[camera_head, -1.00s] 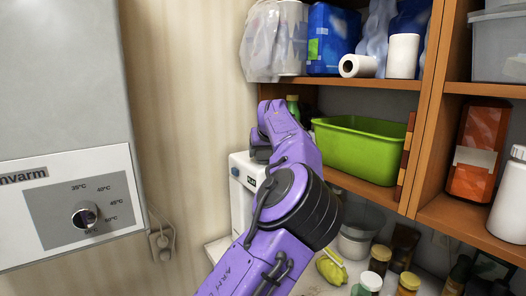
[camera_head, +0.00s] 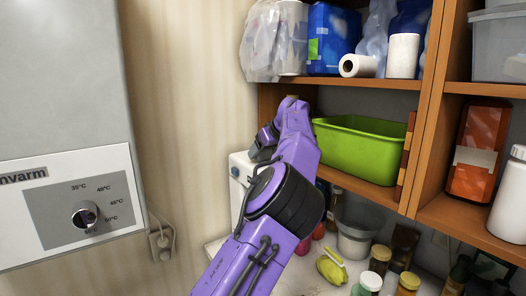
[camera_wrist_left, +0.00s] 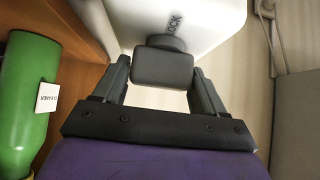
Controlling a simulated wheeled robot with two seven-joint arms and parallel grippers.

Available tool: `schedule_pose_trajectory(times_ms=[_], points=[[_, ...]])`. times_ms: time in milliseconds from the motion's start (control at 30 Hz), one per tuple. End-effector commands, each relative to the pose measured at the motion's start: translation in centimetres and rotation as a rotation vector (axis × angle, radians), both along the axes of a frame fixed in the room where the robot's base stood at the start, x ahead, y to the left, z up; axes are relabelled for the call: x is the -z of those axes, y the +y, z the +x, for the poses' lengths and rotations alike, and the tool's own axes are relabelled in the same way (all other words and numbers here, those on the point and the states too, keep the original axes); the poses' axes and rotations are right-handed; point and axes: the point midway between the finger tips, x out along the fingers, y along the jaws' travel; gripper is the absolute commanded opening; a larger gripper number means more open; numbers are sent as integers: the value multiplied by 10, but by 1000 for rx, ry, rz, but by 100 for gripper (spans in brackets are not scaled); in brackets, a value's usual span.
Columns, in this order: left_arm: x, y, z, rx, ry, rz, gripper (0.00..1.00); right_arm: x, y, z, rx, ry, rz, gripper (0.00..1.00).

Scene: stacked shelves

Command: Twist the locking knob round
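The locking knob (camera_wrist_left: 163,68) is a dark grey block on a round base, on a white box (camera_wrist_left: 215,15) with the word LOCK printed beside it. In the head view my purple left arm reaches up from below to the white box (camera_head: 236,190) by the wall. The arm hides the knob there. My right gripper is not in view.
A brown shelf unit (camera_head: 432,120) stands close to the right, with a green bin (camera_head: 362,148) on it. A green bottle (camera_wrist_left: 25,100) is left of my gripper in the wrist view. A heater panel (camera_head: 75,205) hangs at left. Several jars stand below.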

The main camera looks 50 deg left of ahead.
Motion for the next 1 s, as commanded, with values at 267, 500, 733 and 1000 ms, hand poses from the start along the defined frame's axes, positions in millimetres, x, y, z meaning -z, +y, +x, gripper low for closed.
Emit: schedule_pose_trajectory(times_ms=[267,500,733,1000], points=[[0,0,0,1,-1,0,89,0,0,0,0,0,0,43],[-18,-19,1,5,-5,1,89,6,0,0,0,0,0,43],[-58,-58,0,4,-2,2,89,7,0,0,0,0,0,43],[-74,-74,0,1,-1,0,89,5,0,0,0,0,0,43]])
